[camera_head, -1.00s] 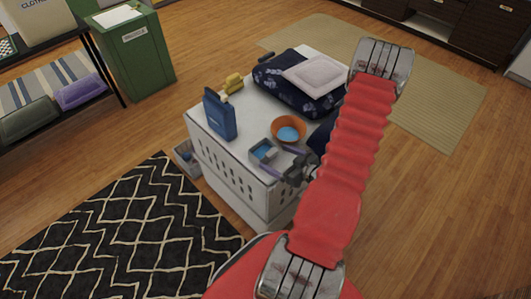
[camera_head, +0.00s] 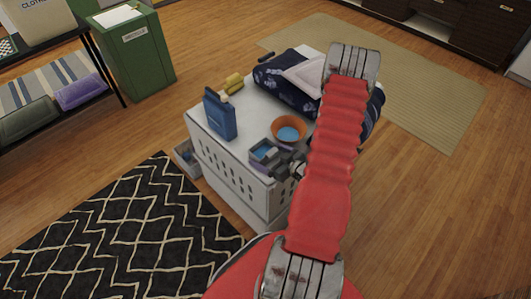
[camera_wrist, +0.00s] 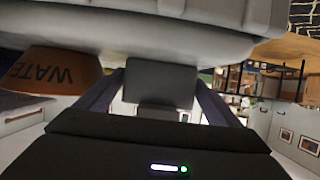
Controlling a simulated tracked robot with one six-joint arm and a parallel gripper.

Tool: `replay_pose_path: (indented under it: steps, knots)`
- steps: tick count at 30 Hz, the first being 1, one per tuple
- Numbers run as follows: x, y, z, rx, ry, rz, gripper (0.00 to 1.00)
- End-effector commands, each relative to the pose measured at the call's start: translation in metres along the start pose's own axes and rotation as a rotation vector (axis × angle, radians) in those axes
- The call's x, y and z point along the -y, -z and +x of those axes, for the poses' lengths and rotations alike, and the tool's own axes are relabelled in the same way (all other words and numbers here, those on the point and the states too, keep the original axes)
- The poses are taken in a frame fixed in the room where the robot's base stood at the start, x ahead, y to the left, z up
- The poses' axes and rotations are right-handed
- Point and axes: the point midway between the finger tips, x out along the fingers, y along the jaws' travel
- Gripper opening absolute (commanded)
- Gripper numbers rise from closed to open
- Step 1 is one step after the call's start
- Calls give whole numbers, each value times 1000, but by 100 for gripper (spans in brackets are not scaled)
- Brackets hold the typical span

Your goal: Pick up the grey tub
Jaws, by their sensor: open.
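The grey tub (camera_head: 264,152), small and with blue inside, sits on the near right corner of the white crate top. In the wrist view the fingers of my gripper (camera_wrist: 162,92) stand apart. I cannot tell whether they touch the tub.
An orange bowl (camera_head: 289,123) stands right behind the tub; its lettering shows in the wrist view (camera_wrist: 50,72).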

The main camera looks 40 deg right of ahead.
Motion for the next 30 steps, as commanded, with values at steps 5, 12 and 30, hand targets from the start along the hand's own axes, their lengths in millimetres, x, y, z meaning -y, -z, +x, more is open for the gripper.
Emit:
replay_pose_path:
  steps: [5, 12, 30]
  knots:
    - [0, 1, 16, 0, 0, -1, 88]
    - [0, 1, 17, 0, -1, 0, 88]
    - [-1, 1, 17, 0, -1, -1, 68]
